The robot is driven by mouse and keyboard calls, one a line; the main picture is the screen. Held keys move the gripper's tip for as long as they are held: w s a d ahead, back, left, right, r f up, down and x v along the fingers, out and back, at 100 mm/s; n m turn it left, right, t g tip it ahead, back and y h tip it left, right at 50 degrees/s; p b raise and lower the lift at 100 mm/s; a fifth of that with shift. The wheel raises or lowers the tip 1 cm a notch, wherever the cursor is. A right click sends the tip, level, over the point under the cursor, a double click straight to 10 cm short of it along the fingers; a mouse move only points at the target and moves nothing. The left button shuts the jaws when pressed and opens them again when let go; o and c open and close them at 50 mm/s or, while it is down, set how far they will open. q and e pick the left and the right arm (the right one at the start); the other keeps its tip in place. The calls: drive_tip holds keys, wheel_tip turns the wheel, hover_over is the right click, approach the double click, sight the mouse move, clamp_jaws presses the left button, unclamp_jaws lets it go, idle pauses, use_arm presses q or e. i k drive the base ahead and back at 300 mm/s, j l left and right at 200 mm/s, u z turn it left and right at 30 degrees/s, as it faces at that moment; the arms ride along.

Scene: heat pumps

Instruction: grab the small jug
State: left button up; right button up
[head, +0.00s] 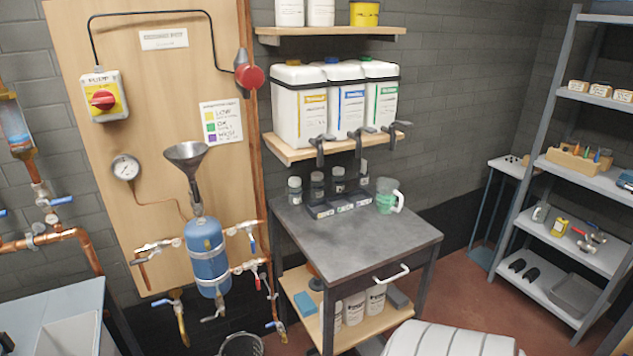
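A small clear jug (387,196) with a greenish lower part and a pale handle on its right side stands upright on the grey top of a workbench (345,243). It is at the back right of that top, beside a row of small dark bottles. Nothing touches its handle. Neither of my grippers is in the head view, so their state is hidden.
Three large white canisters (318,105) stand on a wooden shelf above the bench, with black taps hanging below. A blue vessel with a funnel (187,155) is left of the bench. Grey shelving (560,245) stands at right. The bench's front top is clear.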

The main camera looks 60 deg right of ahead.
sight(391, 200)
drive_tip(key=z, duration=2.35)
